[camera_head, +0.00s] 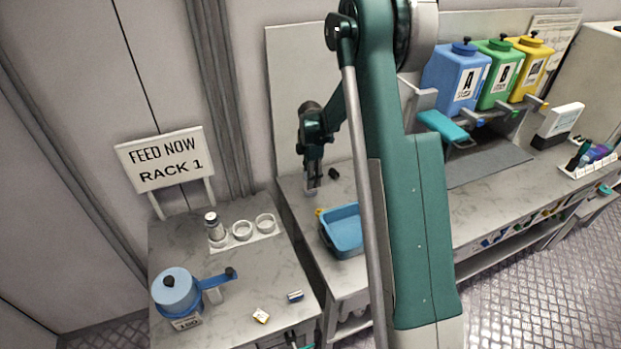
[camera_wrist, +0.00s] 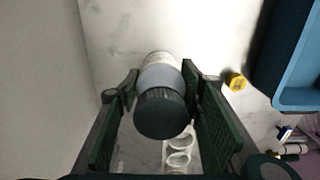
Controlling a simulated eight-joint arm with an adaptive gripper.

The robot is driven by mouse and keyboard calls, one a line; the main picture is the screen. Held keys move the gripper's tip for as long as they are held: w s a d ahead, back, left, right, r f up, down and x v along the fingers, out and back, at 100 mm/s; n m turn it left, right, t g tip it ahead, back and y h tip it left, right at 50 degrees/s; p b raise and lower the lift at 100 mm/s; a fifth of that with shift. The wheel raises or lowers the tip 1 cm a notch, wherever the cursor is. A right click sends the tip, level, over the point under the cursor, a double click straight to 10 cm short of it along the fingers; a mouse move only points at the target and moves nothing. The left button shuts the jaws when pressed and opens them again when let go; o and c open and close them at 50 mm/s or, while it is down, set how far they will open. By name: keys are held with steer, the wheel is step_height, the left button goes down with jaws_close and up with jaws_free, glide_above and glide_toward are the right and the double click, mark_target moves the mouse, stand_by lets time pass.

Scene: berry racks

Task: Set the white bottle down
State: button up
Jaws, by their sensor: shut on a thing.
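The white bottle (camera_wrist: 158,78) has a dark green cap and a pale body. It sits between the two dark green fingers of my gripper (camera_wrist: 160,88), which is shut on it. In the head view, my gripper (camera_head: 312,182) points down over the back left of the long bench, left of the blue tray. Only a small pale part of the bottle (camera_head: 310,192) shows there below the fingers. I cannot tell whether its base touches the bench.
A blue tray (camera_head: 345,231) and a small yellow thing (camera_wrist: 236,81) are to the right of the bottle. A white holder with rings (camera_head: 242,231) on the left bench has another dark-capped bottle (camera_head: 211,223). A blue pot (camera_head: 176,289) stands in front.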

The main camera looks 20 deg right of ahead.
steer(key=shift+f, duration=0.2)
steer(key=o, duration=1.1)
steer(key=shift+c, duration=0.2)
steer(key=shift+r, duration=0.2)
step_height(320, 180, up, 12)
steer(key=shift+r, duration=0.1)
